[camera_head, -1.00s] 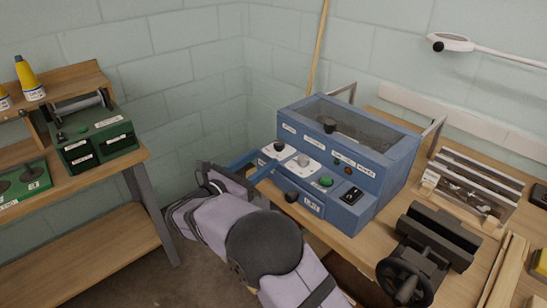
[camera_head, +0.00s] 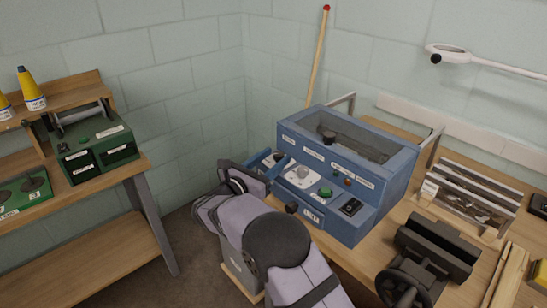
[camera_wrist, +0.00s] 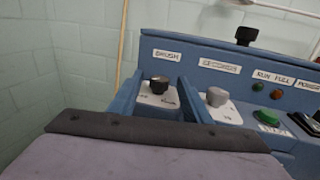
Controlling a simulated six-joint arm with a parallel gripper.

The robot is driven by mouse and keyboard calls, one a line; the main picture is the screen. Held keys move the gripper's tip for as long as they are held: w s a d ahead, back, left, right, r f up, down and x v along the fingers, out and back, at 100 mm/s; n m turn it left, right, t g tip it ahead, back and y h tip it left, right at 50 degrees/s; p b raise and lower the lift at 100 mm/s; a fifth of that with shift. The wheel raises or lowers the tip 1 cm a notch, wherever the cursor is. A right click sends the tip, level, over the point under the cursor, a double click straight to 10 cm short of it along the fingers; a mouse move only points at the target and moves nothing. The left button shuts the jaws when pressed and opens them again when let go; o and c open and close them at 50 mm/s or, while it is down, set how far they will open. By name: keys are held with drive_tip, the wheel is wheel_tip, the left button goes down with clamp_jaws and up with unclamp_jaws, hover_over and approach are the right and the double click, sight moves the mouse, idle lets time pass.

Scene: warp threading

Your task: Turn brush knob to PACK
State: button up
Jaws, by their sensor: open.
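The brush knob (camera_wrist: 159,84) is a small black knob on a white plate, below a label reading BRUSH (camera_wrist: 165,55) in the wrist view. It also shows small in the head view (camera_head: 278,157), at the left end of the blue machine's (camera_head: 330,218) front panel. The small lettering by the knob is too blurred to read. My gripper (camera_wrist: 160,80) is open. Its two blue fingers stand on the left and right of the knob, with a visible gap on each side. I cannot tell whether the fingertips are level with the knob.
A grey knob (camera_wrist: 217,97) on its own white plate sits close right of the right finger. A wooden pole (camera_head: 318,60) leans on the wall behind.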

drive_tip(key=shift+w+d, duration=0.1)
drive_tip(key=shift+w, duration=0.05)
drive_tip(key=shift+c, duration=0.2)
drive_tip(key=c, duration=1)
